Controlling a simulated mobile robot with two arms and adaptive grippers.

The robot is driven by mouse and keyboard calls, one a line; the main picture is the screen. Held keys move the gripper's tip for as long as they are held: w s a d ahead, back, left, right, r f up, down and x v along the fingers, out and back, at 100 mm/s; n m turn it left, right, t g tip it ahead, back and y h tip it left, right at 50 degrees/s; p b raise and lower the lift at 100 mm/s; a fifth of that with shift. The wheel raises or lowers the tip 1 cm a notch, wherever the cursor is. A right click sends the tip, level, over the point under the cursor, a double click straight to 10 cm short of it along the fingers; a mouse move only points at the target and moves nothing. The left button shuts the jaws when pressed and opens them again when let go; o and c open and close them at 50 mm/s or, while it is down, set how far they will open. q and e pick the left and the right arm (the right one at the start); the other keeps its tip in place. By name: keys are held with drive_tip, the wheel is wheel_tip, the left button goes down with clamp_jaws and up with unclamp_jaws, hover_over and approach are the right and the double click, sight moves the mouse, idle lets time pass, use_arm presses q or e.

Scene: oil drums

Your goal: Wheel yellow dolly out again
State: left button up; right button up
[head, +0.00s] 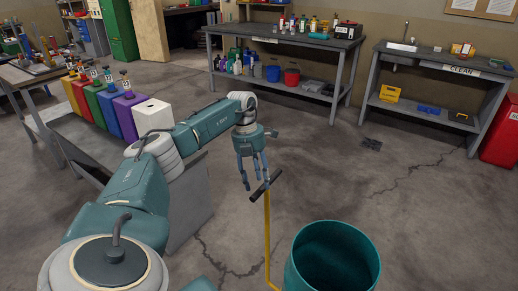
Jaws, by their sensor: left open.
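The yellow dolly shows as a thin upright yellow pole (267,235) with a black crossbar grip (269,183) at its top. The pole runs down beside a teal open-topped drum (333,258) at the bottom. The dolly's base is out of frame or hidden by the drum. My left gripper (256,182) points down with its fingers open, right at the black crossbar. From this angle I cannot tell whether the fingers touch the bar. My right gripper is not in view.
A bench (290,38) with bottles stands at the back, and a CLEAN bench (445,62) stands at the right. A red bin (500,132) is at the right edge. Coloured containers (105,103) stand on a low stand at left. Cracked floor in the middle is mostly clear.

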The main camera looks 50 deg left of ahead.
use_arm(q)
wheel_tip(320, 180, up, 7)
drive_tip(key=a, duration=0.1)
drive_tip(key=shift+s+a, duration=0.2)
idle(0.5)
